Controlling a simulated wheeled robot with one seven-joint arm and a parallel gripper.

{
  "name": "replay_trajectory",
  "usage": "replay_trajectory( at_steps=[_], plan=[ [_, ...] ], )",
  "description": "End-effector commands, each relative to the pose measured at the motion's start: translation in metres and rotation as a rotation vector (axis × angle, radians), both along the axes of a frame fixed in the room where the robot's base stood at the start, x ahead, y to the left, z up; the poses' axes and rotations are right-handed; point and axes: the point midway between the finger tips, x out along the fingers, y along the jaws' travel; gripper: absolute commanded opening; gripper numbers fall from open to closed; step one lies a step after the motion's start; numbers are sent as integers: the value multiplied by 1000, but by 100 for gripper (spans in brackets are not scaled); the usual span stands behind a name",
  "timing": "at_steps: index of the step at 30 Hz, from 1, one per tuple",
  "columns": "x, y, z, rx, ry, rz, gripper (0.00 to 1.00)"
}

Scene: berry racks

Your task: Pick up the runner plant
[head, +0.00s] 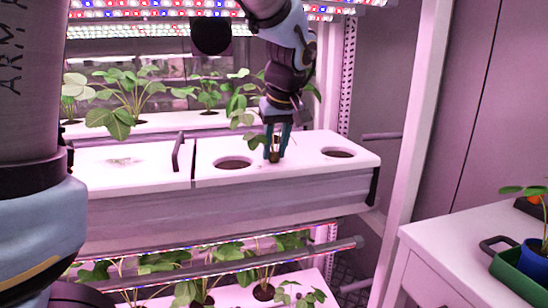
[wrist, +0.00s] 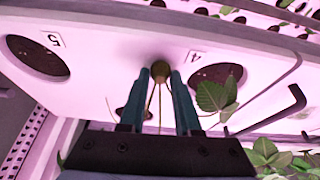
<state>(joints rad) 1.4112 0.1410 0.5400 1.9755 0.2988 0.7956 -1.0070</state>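The runner plant shows as a small brown root plug (head: 275,156) between my fingertips, over the white tray top between two round holes. In the wrist view the plug (wrist: 160,69) fills the gap between the fingertips, and thin stems run from it back between the fingers. Green leaves (wrist: 215,98) beside the right finger seem to belong to it. My gripper (head: 277,153) points down and appears shut on the plug; the wrist view shows its two fingers (wrist: 160,80) on either side. The tray holes, one by the label 5 (wrist: 38,57) and one by the label 4 (wrist: 216,78), look empty.
The white tray (head: 330,170) has a dark handle (head: 178,153) at its left. Potted leafy plants stand on the rack behind (head: 125,95) and on the shelf below (head: 262,270). A rack post (head: 415,130) stands to the right. A white side table (head: 440,240) holds a green tray (head: 515,268) and a blue pot (head: 535,258).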

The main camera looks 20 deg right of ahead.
Motion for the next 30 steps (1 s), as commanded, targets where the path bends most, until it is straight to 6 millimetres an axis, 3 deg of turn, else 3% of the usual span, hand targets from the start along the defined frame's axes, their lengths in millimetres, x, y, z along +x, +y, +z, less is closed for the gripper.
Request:
replay_trajectory(
  at_steps=[7,17,26,30],
  plan=[
    [0,0,0,0,0,0,0],
    [0,0,3,-1,-1,0,0],
    [1,-1,33,-4,-2,1,0],
    [-26,1,33,-3,0,-4,0]
  ],
)
